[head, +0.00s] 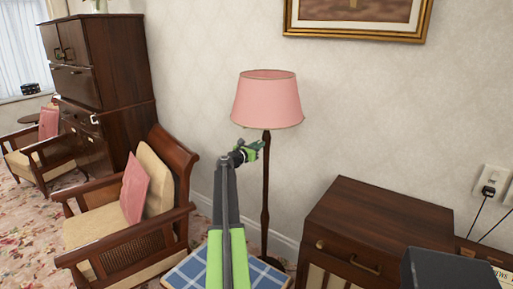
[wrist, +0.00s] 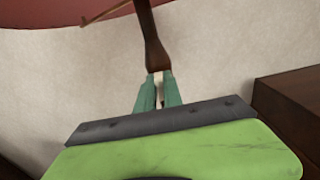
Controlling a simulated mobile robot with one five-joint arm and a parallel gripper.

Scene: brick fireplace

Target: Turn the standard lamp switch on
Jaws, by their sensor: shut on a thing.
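The standard lamp has a pink shade (head: 267,100) on a dark brown stem (head: 266,190), upright against the wall. The shade shows no clear glow. My gripper (head: 258,148) is at the stem just below the shade. In the wrist view the green fingers (wrist: 160,82) are shut on a part of the lamp where the dark stem (wrist: 150,45) meets the fingertips. I cannot make out a separate switch; the fingers hide what lies between them. The shade's underside (wrist: 60,12) shows at the top left of the wrist view.
A blue checked surface (head: 205,270) lies low beneath my arm. A wooden armchair (head: 110,225) with a pink cushion stands left, a dark wooden cabinet (head: 370,225) right. A plugged wall socket (head: 491,182) is at far right. A framed picture (head: 350,35) hangs above.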

